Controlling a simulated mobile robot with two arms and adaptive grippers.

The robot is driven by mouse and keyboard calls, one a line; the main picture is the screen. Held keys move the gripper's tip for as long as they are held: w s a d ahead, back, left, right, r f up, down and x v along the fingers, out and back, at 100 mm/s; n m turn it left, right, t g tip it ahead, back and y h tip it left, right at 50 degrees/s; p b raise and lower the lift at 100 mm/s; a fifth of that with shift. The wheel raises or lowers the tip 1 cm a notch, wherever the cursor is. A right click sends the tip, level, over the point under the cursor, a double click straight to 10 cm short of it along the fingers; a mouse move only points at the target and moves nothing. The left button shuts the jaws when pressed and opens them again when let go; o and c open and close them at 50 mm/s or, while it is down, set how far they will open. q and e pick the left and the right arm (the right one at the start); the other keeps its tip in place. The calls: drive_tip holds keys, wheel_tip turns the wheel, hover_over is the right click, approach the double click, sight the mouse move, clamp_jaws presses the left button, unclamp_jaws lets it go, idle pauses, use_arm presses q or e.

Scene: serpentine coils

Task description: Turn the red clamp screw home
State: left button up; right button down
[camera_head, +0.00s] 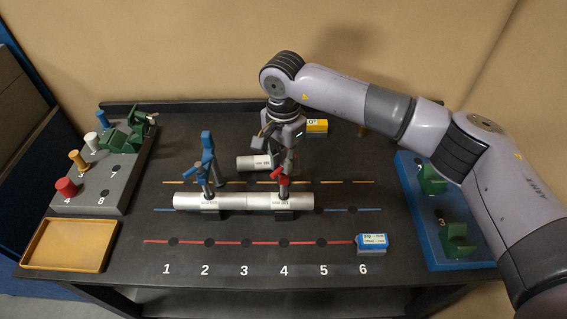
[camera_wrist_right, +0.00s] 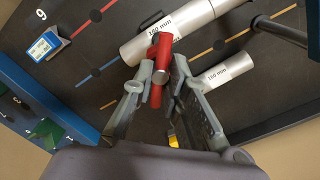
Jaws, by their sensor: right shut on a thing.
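The red clamp screw (camera_head: 281,174) stands upright over the right part of a silver tube (camera_head: 262,202) on the blue line above number 4. My right gripper (camera_head: 287,160) comes down from behind it. In the right wrist view the red screw (camera_wrist_right: 161,55) sits between the two fingertips of my right gripper (camera_wrist_right: 157,78), which is shut on it. The lower part of the clamp is partly hidden there by the fingers. My left gripper is in neither view.
A blue clamp (camera_head: 205,172) holds the left tube (camera_head: 188,201) end to end with the other. A grey peg block (camera_head: 120,195), tan tray (camera_head: 37,246), blue-white box (camera_head: 373,244) and blue board (camera_head: 436,238) lie around.

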drive_tip(key=shift+w+f+m+b, duration=0.15)
drive_tip(key=shift+f+m+b, duration=0.1)
drive_tip(key=shift+m+b, duration=0.8)
drive_tip(key=shift+r+m+b, duration=0.25)
drive_tip(key=shift+m+b, duration=0.2)
drive_tip(key=shift+b, duration=0.25)
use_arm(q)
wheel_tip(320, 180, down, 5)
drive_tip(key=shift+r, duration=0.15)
use_arm(e)
drive_tip(key=shift+r, duration=0.1)
drive_tip(key=c, duration=1.5)
unclamp_jaws()
wheel_tip(320, 180, up, 12)
drive_tip(key=shift+f, duration=0.1)
